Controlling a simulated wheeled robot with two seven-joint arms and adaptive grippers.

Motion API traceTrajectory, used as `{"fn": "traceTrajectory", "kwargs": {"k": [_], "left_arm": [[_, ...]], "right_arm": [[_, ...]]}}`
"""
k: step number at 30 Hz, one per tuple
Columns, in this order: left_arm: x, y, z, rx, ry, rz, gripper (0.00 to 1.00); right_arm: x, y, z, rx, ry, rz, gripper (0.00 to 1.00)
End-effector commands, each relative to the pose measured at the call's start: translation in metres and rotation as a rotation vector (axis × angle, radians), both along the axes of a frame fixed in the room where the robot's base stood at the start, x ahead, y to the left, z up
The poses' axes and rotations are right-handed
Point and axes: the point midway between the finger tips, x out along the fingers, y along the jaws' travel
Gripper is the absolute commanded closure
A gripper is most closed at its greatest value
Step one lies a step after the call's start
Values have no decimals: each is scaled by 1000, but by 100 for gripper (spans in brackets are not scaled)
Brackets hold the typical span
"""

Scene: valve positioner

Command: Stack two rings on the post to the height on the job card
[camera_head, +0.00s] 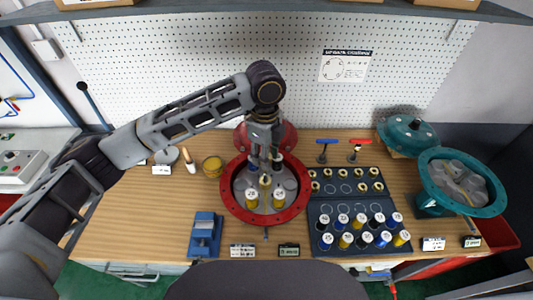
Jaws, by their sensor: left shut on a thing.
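My left gripper (265,160) points straight down over the open red-rimmed housing (228,207) in the middle of the bench. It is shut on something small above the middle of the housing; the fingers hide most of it. A small post with a brass-coloured top (265,181) shows just below the fingertips. I cannot tell whether they touch. Several small rings (378,186) sit in the upper part of the dark tray (324,204). A white printed card (345,66) hangs on the pegboard; its text is too small to read. My right gripper is out of view.
Yellow-banded cylinders (251,198) stand around the post in the housing. More numbered cylinders (361,241) fill the tray's front. A blue block-like device (205,234) stands front left. A teal housing (462,185) stands at the right. Bare wood shows left of the red housing.

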Motion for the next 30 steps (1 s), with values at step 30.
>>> {"fn": "traceTrajectory", "kwargs": {"k": [30], "left_arm": [[0, 0, -12, 0, 0, -36, 93]], "right_arm": [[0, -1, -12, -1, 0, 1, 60]]}}
